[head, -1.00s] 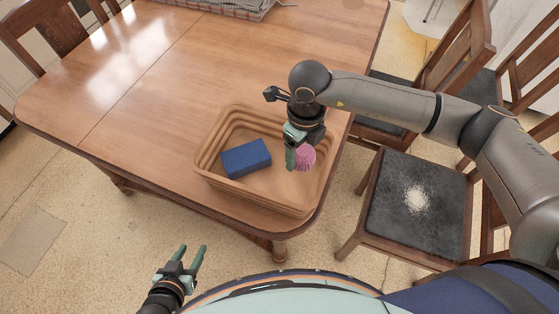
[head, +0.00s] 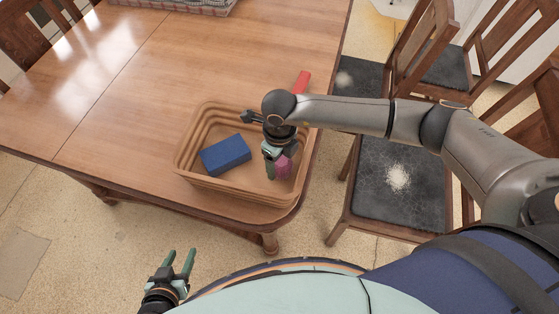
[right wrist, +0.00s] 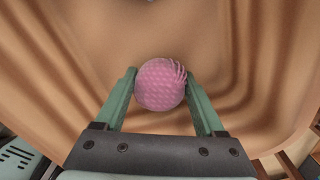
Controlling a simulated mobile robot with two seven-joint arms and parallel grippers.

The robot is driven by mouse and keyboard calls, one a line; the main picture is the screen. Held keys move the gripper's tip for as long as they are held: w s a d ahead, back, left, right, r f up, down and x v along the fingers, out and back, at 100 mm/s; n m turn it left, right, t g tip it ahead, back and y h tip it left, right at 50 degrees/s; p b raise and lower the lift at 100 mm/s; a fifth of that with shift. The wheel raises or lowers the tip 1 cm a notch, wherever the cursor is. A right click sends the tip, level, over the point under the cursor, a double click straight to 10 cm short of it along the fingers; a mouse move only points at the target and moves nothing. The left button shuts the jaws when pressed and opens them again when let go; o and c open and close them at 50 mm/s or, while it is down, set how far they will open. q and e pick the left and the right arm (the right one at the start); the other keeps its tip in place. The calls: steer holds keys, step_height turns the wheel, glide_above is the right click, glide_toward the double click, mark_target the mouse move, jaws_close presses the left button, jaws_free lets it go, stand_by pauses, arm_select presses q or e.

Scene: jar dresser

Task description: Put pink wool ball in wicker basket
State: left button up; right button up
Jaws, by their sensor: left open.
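The wicker basket (head: 190,128) is a tan, ribbed, open-topped container at the near right corner of the table. The pink wool ball (head: 284,168) is within its right part in the head view. My right gripper (head: 275,160) reaches down into the basket. In the right wrist view, its fingers (right wrist: 160,85) press against both sides of the pink ball (right wrist: 161,86). The basket floor (right wrist: 150,30) lies behind the ball; whether the ball touches it I cannot tell. My left gripper (head: 180,259) is open and empty, low and away from the table.
A blue block (head: 224,154) lies in the basket's left part. A red object (head: 301,82) lies on the table behind my right arm. A checked item (head: 190,5) is at the far edge. Chairs (head: 395,185) stand at the right. The table's middle (head: 150,80) is clear.

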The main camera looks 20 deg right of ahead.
mark_target(280, 160)
steer(key=o, duration=0.4)
steer(key=shift+o, duration=0.2)
step_height(280, 160, up, 12)
steer(key=shift+r, duration=0.15)
stand_by(0.4)
